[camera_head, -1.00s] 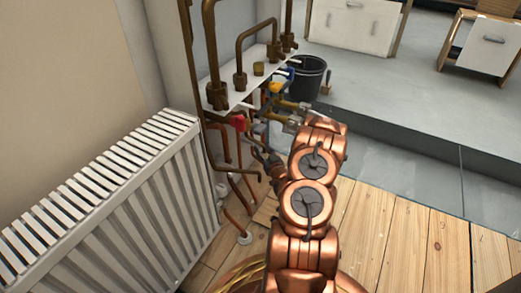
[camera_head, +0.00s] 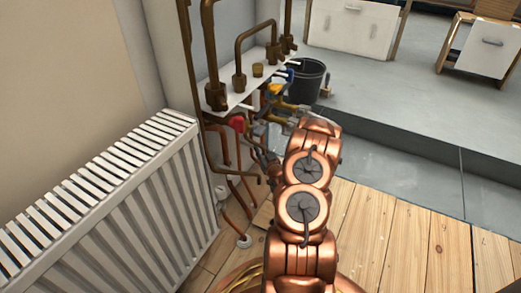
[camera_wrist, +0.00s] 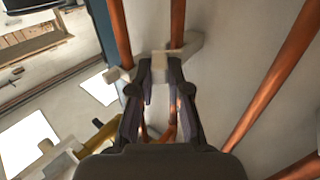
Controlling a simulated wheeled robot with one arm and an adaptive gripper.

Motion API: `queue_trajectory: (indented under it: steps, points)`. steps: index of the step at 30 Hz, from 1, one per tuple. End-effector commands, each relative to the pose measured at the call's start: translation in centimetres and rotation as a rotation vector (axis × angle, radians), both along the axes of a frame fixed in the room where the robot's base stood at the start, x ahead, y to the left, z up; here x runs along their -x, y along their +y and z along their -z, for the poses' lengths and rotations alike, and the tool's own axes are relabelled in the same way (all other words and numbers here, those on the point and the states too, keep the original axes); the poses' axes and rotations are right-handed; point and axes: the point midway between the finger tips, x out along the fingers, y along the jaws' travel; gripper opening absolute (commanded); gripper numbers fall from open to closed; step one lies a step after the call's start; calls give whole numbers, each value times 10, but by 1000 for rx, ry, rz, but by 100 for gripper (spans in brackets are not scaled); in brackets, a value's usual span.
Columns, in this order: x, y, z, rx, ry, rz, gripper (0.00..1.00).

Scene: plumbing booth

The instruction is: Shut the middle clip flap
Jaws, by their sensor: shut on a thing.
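In the wrist view my gripper (camera_wrist: 160,72) points at the wall, its two dark fingers close together around a small pale piece. This piece looks like a clip flap (camera_wrist: 158,66), and it sits beside a pale pipe clip (camera_wrist: 189,46) at a copper pipe (camera_wrist: 178,22). I cannot tell from the picture whether this is the middle clip, or how far the flap is tilted. In the head view my arm covers most of the gripper, below the valves, and the clips cannot be made out.
A white radiator (camera_head: 150,200) stands at the left. Brown pipes rise through a white shelf (camera_head: 240,95) above red, yellow and blue valve handles. More copper pipes (camera_wrist: 275,85) run close to the right of my gripper. A black bucket (camera_head: 308,80) stands behind.

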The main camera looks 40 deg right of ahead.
Motion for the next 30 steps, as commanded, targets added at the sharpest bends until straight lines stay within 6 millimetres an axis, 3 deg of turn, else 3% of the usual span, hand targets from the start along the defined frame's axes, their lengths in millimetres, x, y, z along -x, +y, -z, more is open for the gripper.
queue_trajectory:
  steps: [14,30]
  points:
    - [1,-2,-1,0,1,-25,0]
    - [-3,-12,-3,1,-1,-283,0]
